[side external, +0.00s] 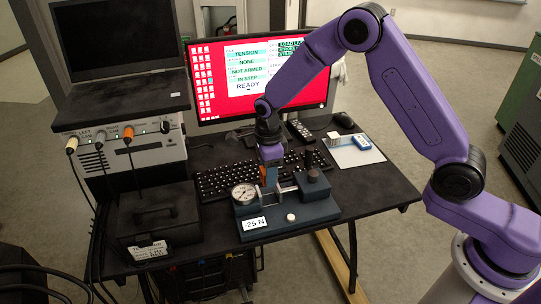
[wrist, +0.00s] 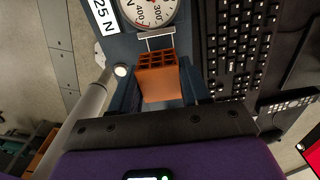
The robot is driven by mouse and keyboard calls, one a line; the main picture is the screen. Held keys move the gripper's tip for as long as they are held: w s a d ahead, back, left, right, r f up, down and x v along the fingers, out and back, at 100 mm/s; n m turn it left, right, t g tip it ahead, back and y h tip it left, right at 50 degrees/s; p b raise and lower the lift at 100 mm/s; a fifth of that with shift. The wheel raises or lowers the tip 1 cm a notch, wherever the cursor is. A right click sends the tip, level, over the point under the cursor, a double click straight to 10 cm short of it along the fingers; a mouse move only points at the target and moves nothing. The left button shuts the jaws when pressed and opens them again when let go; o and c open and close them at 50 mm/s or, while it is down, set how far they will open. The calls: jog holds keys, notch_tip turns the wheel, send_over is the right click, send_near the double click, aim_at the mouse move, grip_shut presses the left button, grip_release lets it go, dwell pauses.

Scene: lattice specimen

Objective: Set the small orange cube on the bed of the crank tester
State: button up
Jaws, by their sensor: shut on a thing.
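The small orange cube (wrist: 158,80), an open lattice on one face, is between the fingers of my gripper (wrist: 157,92) in the wrist view. In the side view my gripper (side external: 270,165) points down over the crank tester (side external: 310,211), with a little of the cube (side external: 270,176) showing. The cube is close to the gauge-side plate (wrist: 156,35). I cannot tell whether it touches the bed.
A keyboard (side external: 215,183) lies just behind the tester. A "25 N" label (side external: 253,224) is on its front, near a pale round button (side external: 291,217). A black box (side external: 155,215) stands at left. The monitor (side external: 220,85) reads READY.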

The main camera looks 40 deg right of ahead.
aim_at(269, 200)
jog(key=shift+f, duration=3.75)
jog(key=shift+f, duration=0.3)
jog(key=o, duration=1.6)
jog(key=shift+c, duration=0.2)
jog(key=shift+r, duration=0.1)
jog(key=shift+r, duration=2.4)
jog(key=shift+r, duration=0.1)
